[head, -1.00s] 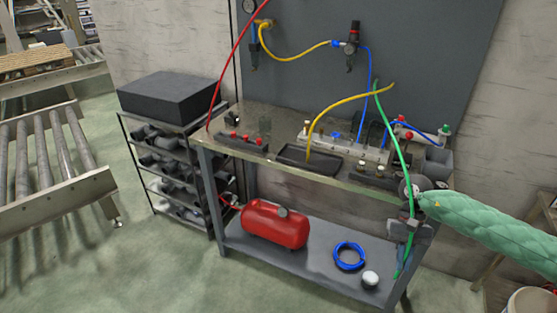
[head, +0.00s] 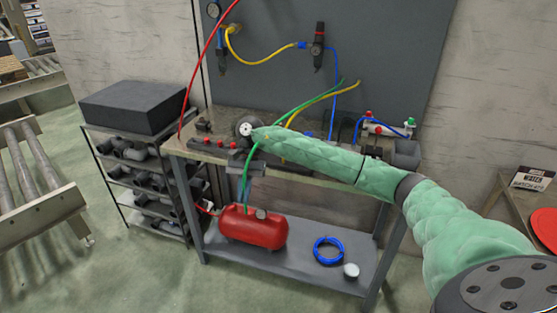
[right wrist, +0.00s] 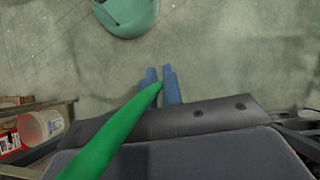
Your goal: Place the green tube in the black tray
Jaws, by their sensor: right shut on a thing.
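The green tube (head: 304,103) hangs from the back panel and arcs down left to my right gripper (head: 247,188) in the head view. The gripper points down, in front of the bench's front edge. In the right wrist view, my right gripper (right wrist: 161,74) is shut on the green tube (right wrist: 108,137), which lies between its two blue fingers. A short length of tube hangs below the fingers in the head view. The black tray on the bench is largely hidden behind my right arm, which crosses to its left. My left gripper is not in view.
The bench (head: 190,150) holds red-knobbed fittings (head: 220,144) at left. A yellow tube (head: 322,100) and a red tube (head: 208,55) also hang here. A red air tank (head: 250,228) and blue coil (head: 328,251) sit on the lower shelf. A pipe rack (head: 135,165) stands left.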

